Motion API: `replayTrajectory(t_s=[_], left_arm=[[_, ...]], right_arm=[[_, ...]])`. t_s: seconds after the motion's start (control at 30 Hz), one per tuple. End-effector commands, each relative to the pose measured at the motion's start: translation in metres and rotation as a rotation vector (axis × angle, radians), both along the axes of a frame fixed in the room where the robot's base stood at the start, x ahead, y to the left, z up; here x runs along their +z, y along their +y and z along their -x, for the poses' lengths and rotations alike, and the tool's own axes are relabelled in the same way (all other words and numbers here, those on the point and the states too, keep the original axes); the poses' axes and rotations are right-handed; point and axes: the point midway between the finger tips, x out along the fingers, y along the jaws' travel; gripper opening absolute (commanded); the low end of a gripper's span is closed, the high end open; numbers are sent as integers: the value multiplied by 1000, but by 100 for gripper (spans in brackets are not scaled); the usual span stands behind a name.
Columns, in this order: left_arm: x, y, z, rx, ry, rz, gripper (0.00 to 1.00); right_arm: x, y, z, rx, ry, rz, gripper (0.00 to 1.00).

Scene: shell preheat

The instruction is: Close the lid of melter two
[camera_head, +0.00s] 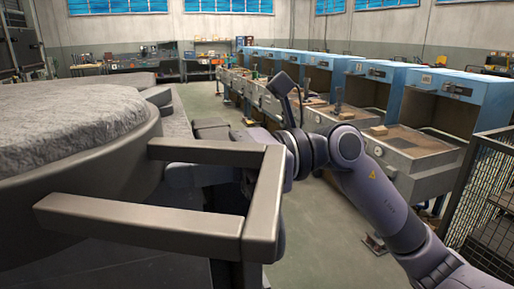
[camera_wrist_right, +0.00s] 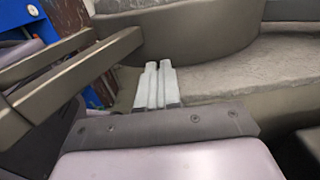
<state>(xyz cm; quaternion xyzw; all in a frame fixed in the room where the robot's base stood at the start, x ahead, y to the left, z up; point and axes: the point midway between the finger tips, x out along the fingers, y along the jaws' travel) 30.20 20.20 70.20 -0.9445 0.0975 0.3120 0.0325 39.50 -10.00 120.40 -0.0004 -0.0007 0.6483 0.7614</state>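A large round melter part with a rough grey face (camera_head: 70,120) and a thick metal rim fills the left of the head view; I take it for the lid, but cannot tell which melter it belongs to. A squared metal handle (camera_head: 262,205) juts from it to the right. My right gripper (camera_wrist_right: 157,85) sits behind and between the handle's bars in the head view, its tips hidden there. In the right wrist view its pale fingers are close together with nothing between them. The handle bars (camera_wrist_right: 70,75) lie left of the fingers, apart from them. My left gripper is out of view.
A row of blue hooded workstations (camera_head: 400,85) runs along the right. A wire mesh fence (camera_head: 490,190) stands at the near right. A shelf and bench (camera_head: 125,65) stand at the back wall. Grey floor (camera_head: 335,215) is open between melter and workstations.

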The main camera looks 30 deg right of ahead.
Motion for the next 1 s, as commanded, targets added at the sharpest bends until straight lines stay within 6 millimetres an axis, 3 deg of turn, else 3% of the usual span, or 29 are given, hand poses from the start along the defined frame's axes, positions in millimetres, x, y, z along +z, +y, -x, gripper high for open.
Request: replayTrajectory(t_s=[0.5, 1.0], left_arm=[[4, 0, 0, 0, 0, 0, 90], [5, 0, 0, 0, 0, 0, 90]], right_arm=[[1, 25, -1, 8, 0, 0, 0], [1, 30, -2, 7, 0, -2, 0]])
